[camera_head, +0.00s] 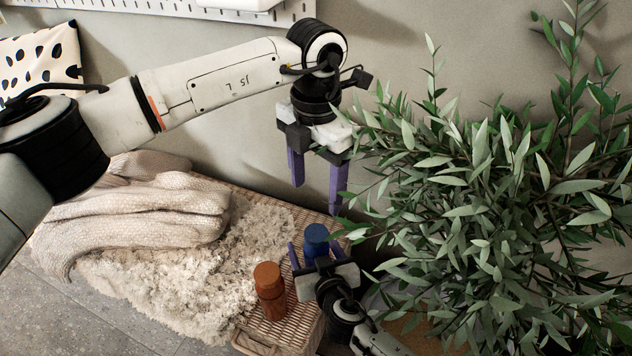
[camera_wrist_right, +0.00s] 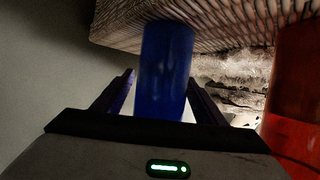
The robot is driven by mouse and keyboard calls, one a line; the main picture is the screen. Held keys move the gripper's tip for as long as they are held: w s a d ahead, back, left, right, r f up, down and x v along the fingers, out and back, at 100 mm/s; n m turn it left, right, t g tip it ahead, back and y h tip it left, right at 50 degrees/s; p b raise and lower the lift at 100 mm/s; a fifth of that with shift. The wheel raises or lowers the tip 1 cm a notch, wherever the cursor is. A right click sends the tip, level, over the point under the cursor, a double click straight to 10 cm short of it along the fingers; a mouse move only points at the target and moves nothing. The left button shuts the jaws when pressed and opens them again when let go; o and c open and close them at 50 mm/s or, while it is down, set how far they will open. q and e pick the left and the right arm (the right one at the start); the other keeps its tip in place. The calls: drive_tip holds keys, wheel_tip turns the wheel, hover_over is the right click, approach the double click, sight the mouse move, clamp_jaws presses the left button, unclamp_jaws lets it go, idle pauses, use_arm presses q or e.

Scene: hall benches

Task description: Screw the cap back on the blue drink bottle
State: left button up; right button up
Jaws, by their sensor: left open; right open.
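The blue drink bottle (camera_head: 316,240) stands at the right end of the wicker bench; it also shows in the right wrist view (camera_wrist_right: 166,70). My right gripper (camera_head: 314,254) is open, with its purple fingers on either side of the bottle; in the right wrist view (camera_wrist_right: 161,82) the bottle is between them. I cannot tell if they touch it. My left gripper (camera_head: 319,190) is open and empty, pointing down above and behind the bottle. I cannot make out a separate cap in either view; whether the bottle's top is capped is unclear.
An orange-brown bottle (camera_head: 269,290) stands close left of the blue one, also at the right wrist view's edge (camera_wrist_right: 295,90). A shaggy cream rug (camera_head: 170,290) and a knitted blanket (camera_head: 150,210) cover the wicker bench (camera_head: 290,335). A leafy plant (camera_head: 490,210) crowds the right side.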

sight(316, 255)
drive_tip(key=p+v, duration=0.2)
drive_tip(key=v, duration=0.8)
drive_tip(key=shift+s, duration=0.2)
